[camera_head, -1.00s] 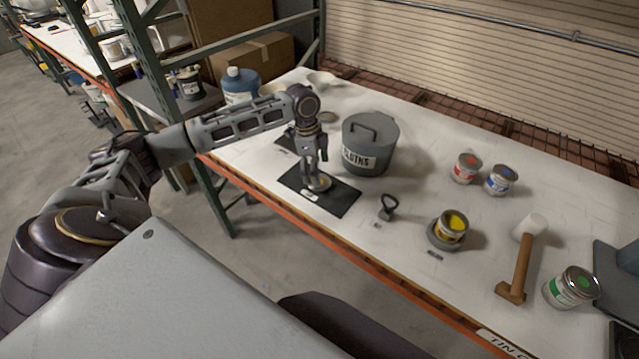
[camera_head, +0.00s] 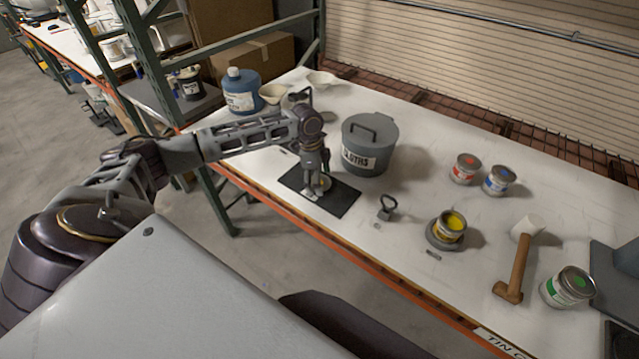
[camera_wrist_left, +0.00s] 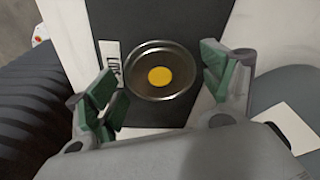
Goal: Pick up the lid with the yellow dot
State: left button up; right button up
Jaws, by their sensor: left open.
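The lid with the yellow dot (camera_wrist_left: 160,77) is a round metal lid lying on a black mat with a white label. In the left wrist view it lies ahead of my left gripper (camera_wrist_left: 160,92), between the lines of its two green-padded fingers. The gripper is open and empty. In the head view the left gripper (camera_head: 316,190) is low over the black mat (camera_head: 339,200) and partly hides the lid (camera_head: 323,184). Whether the fingers touch the mat cannot be told. My right gripper is not in view.
A grey lidded bin (camera_head: 370,148) stands close behind the mat. An open yellow paint tin (camera_head: 449,228), a red tin (camera_head: 464,169), a blue tin (camera_head: 498,181), a mallet (camera_head: 518,268) and a green tin (camera_head: 568,288) are to the right.

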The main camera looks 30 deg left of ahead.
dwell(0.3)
pick_arm(q)
jog(key=c, duration=0.5)
jog(key=shift+c, duration=0.2)
jog(key=shift+r, duration=0.85)
notch_tip(320, 180, up, 8)
jog(key=b, duration=0.1)
jog(key=shift+r, duration=0.2)
